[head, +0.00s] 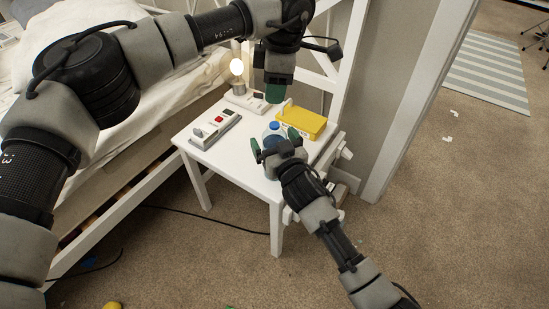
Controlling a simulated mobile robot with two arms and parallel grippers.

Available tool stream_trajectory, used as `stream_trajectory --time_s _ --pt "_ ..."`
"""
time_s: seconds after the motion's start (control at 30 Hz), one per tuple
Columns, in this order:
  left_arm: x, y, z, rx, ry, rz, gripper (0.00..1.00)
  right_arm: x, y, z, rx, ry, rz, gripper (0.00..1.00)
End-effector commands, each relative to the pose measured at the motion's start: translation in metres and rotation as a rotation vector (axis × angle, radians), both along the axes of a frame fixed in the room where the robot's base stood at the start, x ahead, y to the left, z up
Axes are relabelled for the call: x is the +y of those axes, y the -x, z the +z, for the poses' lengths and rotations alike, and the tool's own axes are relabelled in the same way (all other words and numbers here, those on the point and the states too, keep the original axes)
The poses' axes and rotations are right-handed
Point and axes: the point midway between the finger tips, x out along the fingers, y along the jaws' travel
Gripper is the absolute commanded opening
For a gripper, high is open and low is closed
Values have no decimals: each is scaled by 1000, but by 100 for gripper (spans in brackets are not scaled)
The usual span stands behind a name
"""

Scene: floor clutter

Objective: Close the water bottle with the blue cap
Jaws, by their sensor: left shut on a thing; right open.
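The water bottle (266,134) stands on the white table, partly hidden by my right gripper. A round blue cap (274,125) shows at its top; I cannot tell whether it is seated tight. My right gripper (275,145) is open, its green fingers spread at the near side of the bottle. My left gripper (274,92) is above and behind the bottle, pointing down, apart from the cap. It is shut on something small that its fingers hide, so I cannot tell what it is.
The small white table (236,160) also holds a yellow box (303,121), a grey device with a red button (216,129) and a lit lamp (238,85) on a white base. A bed (120,120) is on the left and a white frame behind. The table's front left is clear.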

Motion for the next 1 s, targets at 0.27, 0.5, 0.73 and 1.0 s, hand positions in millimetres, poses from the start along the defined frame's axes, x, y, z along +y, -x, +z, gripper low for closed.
stream_trajectory --time_s 0.27,0.5,0.73,1.0 --pt "0 0 0 0 0 0 17 0 0 0 0 0 0 56" --pt "0 0 0 0 0 0 17 0 0 0 1 0 0 22" --pt "0 0 -17 3 -1 0 17 0 0 0 1 0 0 22" --pt "0 0 -50 1 -2 1 17 0 0 0 1 1 0 22"
